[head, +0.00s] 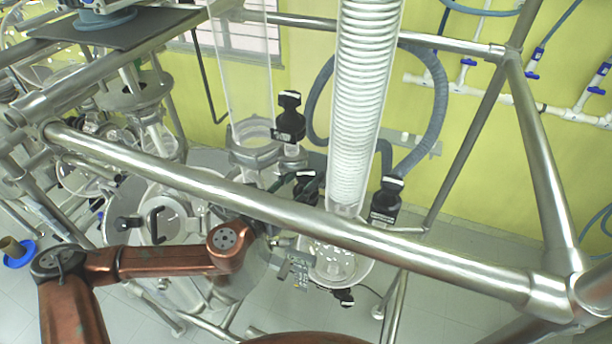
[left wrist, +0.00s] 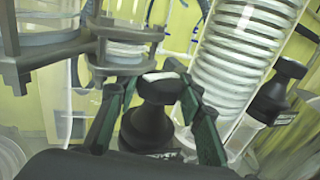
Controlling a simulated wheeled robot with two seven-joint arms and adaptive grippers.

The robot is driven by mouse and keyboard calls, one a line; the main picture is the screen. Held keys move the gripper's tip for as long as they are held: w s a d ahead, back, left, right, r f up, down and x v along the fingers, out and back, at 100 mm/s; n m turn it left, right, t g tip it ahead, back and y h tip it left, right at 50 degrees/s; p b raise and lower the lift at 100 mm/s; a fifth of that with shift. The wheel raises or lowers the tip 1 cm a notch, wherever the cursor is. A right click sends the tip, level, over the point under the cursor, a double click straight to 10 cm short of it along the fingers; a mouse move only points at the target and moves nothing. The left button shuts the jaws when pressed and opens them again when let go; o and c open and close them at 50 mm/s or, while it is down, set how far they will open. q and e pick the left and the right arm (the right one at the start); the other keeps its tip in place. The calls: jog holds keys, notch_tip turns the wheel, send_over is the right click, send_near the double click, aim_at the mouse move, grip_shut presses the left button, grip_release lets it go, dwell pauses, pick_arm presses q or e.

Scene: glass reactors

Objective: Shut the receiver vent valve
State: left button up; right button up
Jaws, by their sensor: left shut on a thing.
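The black valve with a flared knob (left wrist: 160,118) stands between the green fingers of my left gripper (left wrist: 155,112) in the left wrist view. The gripper is shut on this knob, with one finger on each side. In the head view the knob (head: 305,184) is a small dark shape behind the steel rail, beside the glass coil column, and my left gripper (head: 296,183) is partly hidden there. I cannot read from the pictures whether the valve is turned open or shut. My right gripper is not in view.
A steel rail (head: 200,178) crosses in front of my left gripper. The coiled glass column (head: 362,90) stands close to its right. Other black valves show above (head: 289,117) and to the right (head: 386,201). A clear glass vessel (head: 238,80) stands at the upper left.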

pick_arm(q)
jog(key=shift+w+a+f+m+g+h+b, duration=0.15)
jog(key=shift+m+g+h+b, duration=0.5)
jog(key=shift+b, duration=0.4)
jog(key=m+g+h+b, duration=0.3)
jog(key=b, duration=0.1)
jog(key=shift+g+b, duration=0.35)
jog(key=shift+r, duration=0.2)
jog(key=o, duration=1)
jog(key=shift+c, duration=0.2)
